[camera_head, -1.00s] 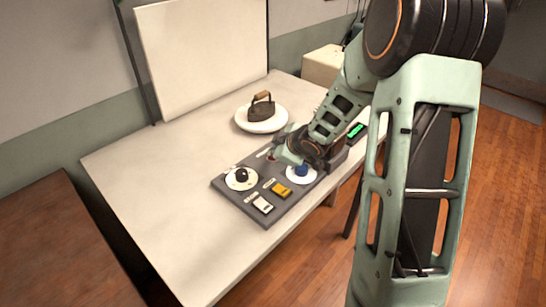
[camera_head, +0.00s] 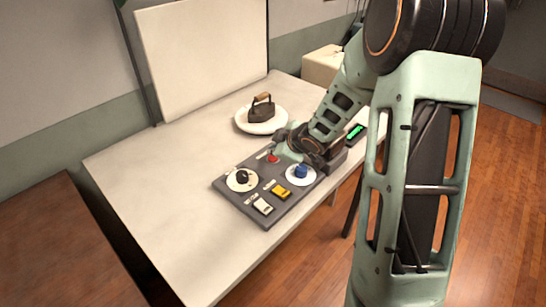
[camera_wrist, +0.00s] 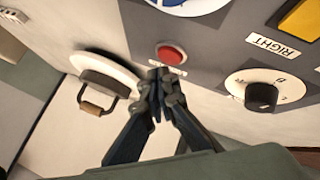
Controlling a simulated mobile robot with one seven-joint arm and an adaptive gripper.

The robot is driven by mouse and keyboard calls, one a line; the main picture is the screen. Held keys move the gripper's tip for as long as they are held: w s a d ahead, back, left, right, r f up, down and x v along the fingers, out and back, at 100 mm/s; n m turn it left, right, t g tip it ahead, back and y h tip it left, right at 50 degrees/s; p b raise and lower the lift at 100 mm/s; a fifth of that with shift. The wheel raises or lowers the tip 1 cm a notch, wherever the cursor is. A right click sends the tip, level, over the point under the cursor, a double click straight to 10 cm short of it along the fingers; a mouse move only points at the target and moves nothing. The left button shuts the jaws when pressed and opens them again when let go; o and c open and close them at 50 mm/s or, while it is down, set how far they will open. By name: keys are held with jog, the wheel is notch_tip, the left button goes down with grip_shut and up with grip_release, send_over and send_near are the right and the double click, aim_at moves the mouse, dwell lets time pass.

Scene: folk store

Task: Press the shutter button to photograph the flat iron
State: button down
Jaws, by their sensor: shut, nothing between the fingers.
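The flat iron (camera_head: 261,107), dark with a wooden handle, stands on a round white plate (camera_head: 246,125) at the back of the table; it also shows in the wrist view (camera_wrist: 96,90). A red round button (camera_head: 273,157) sits on the dark grey control panel (camera_head: 235,197). In the wrist view the red button (camera_wrist: 170,54) lies just beyond my gripper (camera_wrist: 160,75), whose closed fingertips are close to it. I cannot tell whether they touch it. In the head view the fingers are mostly hidden by my wrist.
The panel carries a black knob (camera_head: 242,176), a blue knob (camera_head: 301,170), a yellow switch (camera_head: 281,191) and a white switch (camera_head: 263,206). A small green display (camera_head: 355,131) stands at the right. A white backdrop (camera_head: 205,55) rises behind. The table's left side (camera_head: 150,180) is clear.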

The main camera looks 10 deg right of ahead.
aim_at(274, 159)
jog(key=shift+r, duration=0.15)
notch_tip(274, 159, up, 5)
jog(key=p, duration=0.5)
dwell(0.5)
